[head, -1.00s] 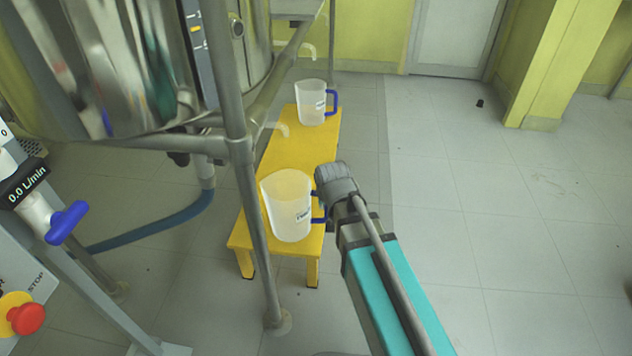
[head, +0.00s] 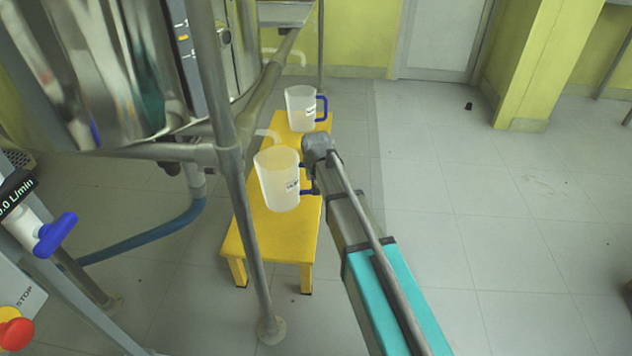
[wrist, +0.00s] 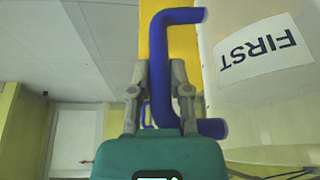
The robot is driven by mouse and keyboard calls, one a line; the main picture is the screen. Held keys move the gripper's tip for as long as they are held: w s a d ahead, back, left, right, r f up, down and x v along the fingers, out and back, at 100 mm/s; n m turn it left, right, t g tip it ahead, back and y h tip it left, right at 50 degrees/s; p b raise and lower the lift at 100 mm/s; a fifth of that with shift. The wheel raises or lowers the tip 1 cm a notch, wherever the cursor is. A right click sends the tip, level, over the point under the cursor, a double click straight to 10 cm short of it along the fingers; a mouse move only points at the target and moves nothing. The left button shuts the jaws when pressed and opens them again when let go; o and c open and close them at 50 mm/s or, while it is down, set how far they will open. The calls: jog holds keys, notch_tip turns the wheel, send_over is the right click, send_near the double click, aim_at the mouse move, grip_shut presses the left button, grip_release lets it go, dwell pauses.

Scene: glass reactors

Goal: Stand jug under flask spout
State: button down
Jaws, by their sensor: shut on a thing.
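A translucent white jug (head: 275,183) with a blue handle is over the middle of the yellow bench in the head view. My gripper (wrist: 161,85) is shut on its blue handle (wrist: 168,65), and the jug's label reads FIRST in the wrist view. The jug looks upright; I cannot tell whether its base touches the bench. A pale, bent spout (head: 273,135) shows just behind and above the jug's rim. A second similar jug (head: 301,108) stands at the bench's far end, with another faint spout (head: 297,57) above it.
The yellow bench (head: 265,240) is bare at its near end. A steel frame post (head: 241,190) stands close left of the jug, under a large shiny vessel (head: 100,70). A blue hose (head: 145,238) runs low at left.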

jog(key=shift+w, duration=0.15)
jog(key=shift+w, duration=0.25)
jog(key=shift+w+a+f+b, duration=0.1)
jog(key=shift+w+f+b, duration=0.05)
jog(key=shift+f+b, duration=0.75)
jog(key=shift+w+f+b, duration=0.1)
jog(key=shift+f+b, duration=0.75)
jog(key=shift+f, duration=0.1)
jog(key=c, duration=0.6)
grip_release()
jog(key=p+v, duration=1.1)
jog(key=v, duration=0.1)
